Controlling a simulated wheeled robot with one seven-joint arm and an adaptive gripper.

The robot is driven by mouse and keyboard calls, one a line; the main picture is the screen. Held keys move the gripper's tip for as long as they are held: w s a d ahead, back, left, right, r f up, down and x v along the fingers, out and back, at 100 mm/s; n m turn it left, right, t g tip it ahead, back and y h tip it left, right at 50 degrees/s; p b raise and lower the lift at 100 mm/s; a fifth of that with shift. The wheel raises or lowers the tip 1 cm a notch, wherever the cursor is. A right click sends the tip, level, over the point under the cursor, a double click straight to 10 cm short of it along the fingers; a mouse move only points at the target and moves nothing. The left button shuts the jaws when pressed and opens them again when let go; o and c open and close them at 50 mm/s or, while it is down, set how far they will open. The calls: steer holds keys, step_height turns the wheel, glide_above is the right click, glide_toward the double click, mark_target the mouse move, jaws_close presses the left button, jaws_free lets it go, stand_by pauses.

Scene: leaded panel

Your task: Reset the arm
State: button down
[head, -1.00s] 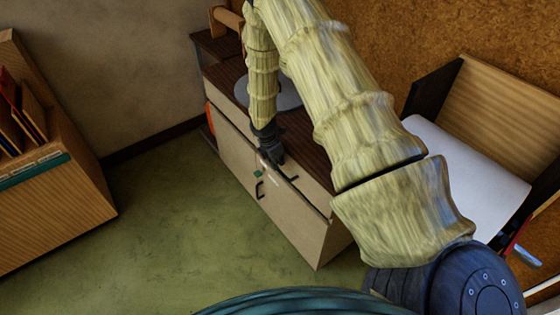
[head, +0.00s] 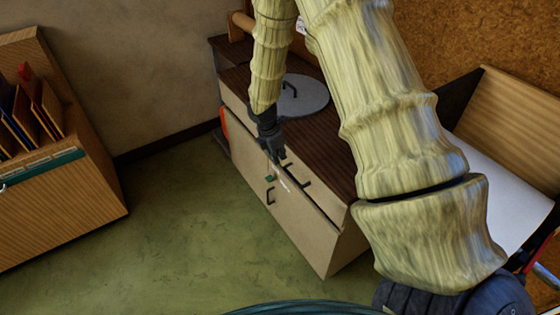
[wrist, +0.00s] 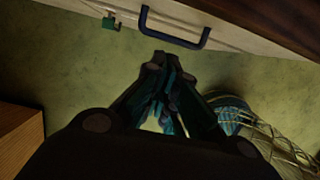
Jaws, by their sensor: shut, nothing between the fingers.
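My gripper (head: 277,155) hangs at the end of my pale, bone-like arm, pointing down in front of the cabinet. It is shut and empty. In the wrist view my gripper (wrist: 165,62) has its fingers together, close to a dark bar handle (wrist: 172,38) on the cabinet front. I cannot tell whether the fingers touch the handle. In the head view the fingertips are near the upper handle (head: 298,179) of the cabinet (head: 318,238). A small green tag (head: 270,178) hangs on the front; it also shows in the wrist view (wrist: 111,22).
A grey round lid (head: 305,100) with a black handle lies on the dark cabinet top. A wooden rack with folders (head: 75,190) stands at left. A white sheet (head: 500,190) is in a wooden tray at right. Green floor (head: 180,220) between rack and cabinet is clear.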

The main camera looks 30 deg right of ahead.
steer(key=s+a+f+m+y, duration=0.3)
steer(key=s+a+f+m, duration=0.4)
steer(key=s+a+f, duration=0.8)
steer(key=s+a+f+m, duration=0.1)
steer(key=s+m, duration=0.4)
steer(key=s, duration=0.6)
steer(key=s+a+f+m, duration=0.2)
steer(key=s+m, duration=0.4)
steer(key=s, duration=0.5)
steer(key=shift+s+a, duration=0.4)
steer(key=shift+a, duration=0.05)
steer(key=shift+f, duration=0.1)
